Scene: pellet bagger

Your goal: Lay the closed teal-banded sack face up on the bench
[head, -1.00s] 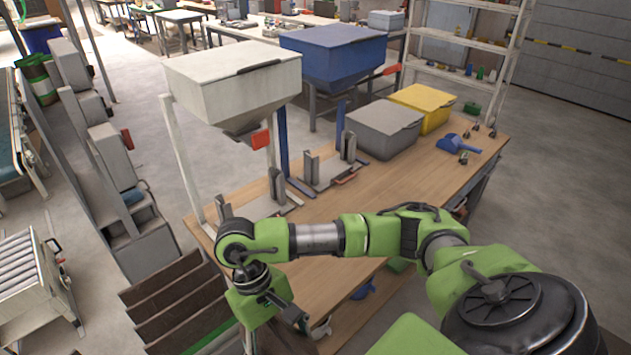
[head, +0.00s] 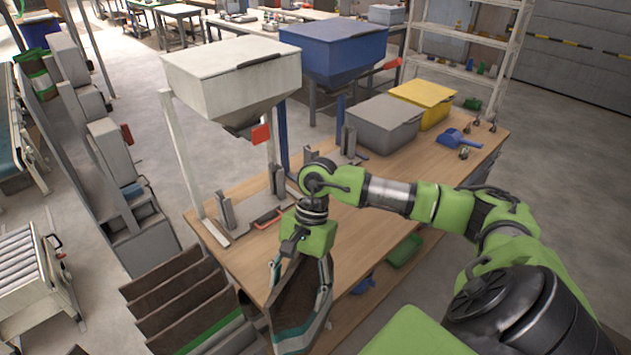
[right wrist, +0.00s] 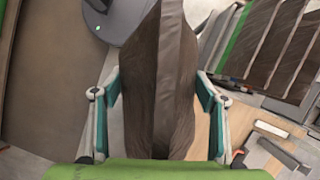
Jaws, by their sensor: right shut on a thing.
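A brown sack (head: 296,310) with a teal band across its lower end hangs below my right gripper (head: 300,287). The gripper is shut on it, just off the bench's near left end. In the right wrist view the sack (right wrist: 160,85) stands between the two teal and white fingers, with a fold line down its middle. I cannot tell which side is its face, or whether its mouth is closed. The wooden bench (head: 240,262) runs from the near left to the right behind it. My left gripper is not in view.
A rack of brown sacks (head: 170,282), one green-banded, stands at lower left. White (head: 235,85) and blue (head: 335,60) hoppers rise above the bench. Grey (head: 383,130) and yellow (head: 428,100) bins and a blue scoop (head: 455,138) occupy its far part.

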